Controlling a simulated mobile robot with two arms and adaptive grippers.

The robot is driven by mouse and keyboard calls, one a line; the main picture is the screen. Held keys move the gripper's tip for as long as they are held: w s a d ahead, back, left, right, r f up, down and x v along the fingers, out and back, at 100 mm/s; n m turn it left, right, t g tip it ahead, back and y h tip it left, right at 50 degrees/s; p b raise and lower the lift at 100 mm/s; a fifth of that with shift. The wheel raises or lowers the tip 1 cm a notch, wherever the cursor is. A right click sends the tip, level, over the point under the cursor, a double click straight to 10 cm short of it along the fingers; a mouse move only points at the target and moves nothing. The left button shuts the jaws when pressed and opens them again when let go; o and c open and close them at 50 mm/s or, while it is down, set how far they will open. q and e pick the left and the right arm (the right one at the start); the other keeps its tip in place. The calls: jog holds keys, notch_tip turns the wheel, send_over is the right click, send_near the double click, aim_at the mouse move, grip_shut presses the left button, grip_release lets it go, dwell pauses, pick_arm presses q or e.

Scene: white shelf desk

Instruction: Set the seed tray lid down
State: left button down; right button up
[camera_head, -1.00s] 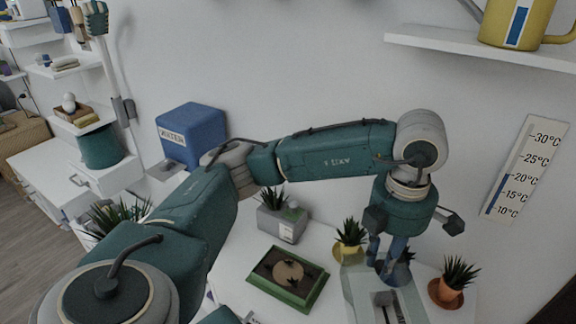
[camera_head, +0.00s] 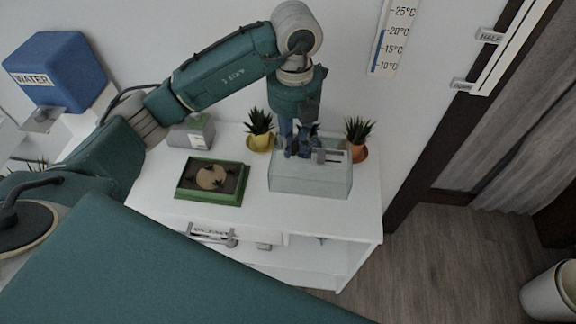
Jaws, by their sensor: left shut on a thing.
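The seed tray lid (camera_head: 315,183) is a clear, box-shaped cover at the right part of the white desk, to the right of the green seed tray (camera_head: 183,193). The tray holds dark soil with a round tan patch. My left gripper (camera_head: 304,150) points down over the lid's top and is shut on it near the grey slotted piece there. The lid looks level. I cannot tell whether its lower rim touches the desk top. My fingers hide part of the lid's top. My right gripper is not in view.
A yellow pot (camera_head: 260,144) and an orange pot (camera_head: 357,153) with spiky plants stand behind the lid, one on each side.

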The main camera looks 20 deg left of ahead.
pick_arm(q)
notch_tip(320, 180, down, 13)
jog(key=p, duration=0.2)
jog(key=shift+p, duration=0.4)
jog(key=shift+f, duration=0.2)
jog(key=c, duration=1.6)
grip_release()
jog(key=shift+o, duration=0.2)
jog(key=shift+r, duration=0.15)
